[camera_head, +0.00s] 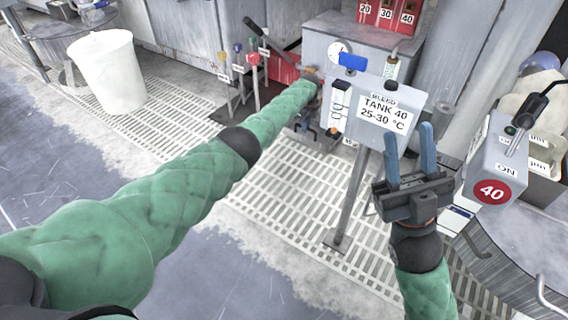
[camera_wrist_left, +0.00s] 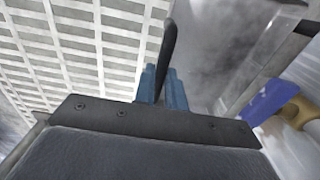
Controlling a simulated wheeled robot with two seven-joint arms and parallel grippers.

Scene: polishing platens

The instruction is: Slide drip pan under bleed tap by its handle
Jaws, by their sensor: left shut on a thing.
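My left gripper (camera_wrist_left: 164,84) has its blue fingers shut on a thin dark bar, the handle (camera_wrist_left: 168,45), in the left wrist view. A smooth grey surface (camera_wrist_left: 212,45), which looks like the drip pan, lies beside the handle. In the head view my left arm reaches to the panel, and its fingers and the pan are mostly hidden. My right gripper (camera_head: 408,134) is open and empty, in front of the panel's lower right.
A white bucket (camera_head: 106,72) stands at the left. Colored levers (camera_head: 252,62) rise behind my left arm. A grey control box marked ON and 40 (camera_head: 496,170) is at the right. The grated floor (camera_head: 290,215) around the post is clear.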

